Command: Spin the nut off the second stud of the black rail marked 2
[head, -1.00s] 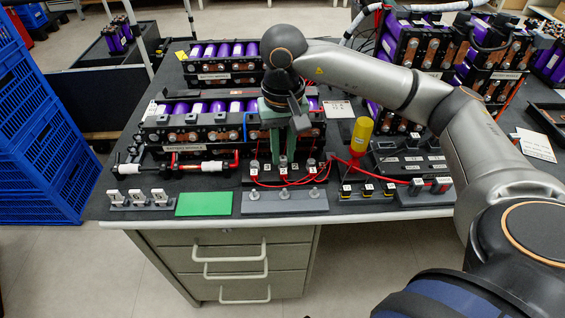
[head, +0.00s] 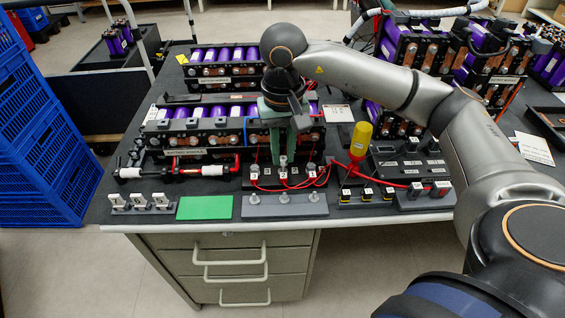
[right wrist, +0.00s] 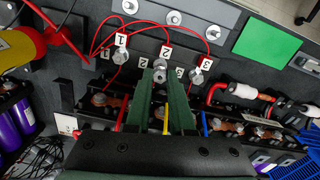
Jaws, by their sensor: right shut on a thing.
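A black rail (head: 272,181) with three studs and white number tags 1, 2 and 3 stands near the table's front edge. My right gripper (head: 283,160) points down at its middle stud, behind the tag 2 (head: 283,184). In the right wrist view the green fingers of my right gripper (right wrist: 160,75) are shut on a silver nut (right wrist: 159,66) at that stud. The fingers partly hide the stud, and I cannot tell how far up it the nut sits. The outer studs, 1 (right wrist: 121,56) and 3 (right wrist: 196,76), stand clear of the fingers. My left gripper is out of view.
Red wires (right wrist: 98,36) loop around the rail. A grey plate with several pegs (head: 284,206) and a green mat (head: 205,208) lie in front. Battery modules (head: 190,130) stand behind.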

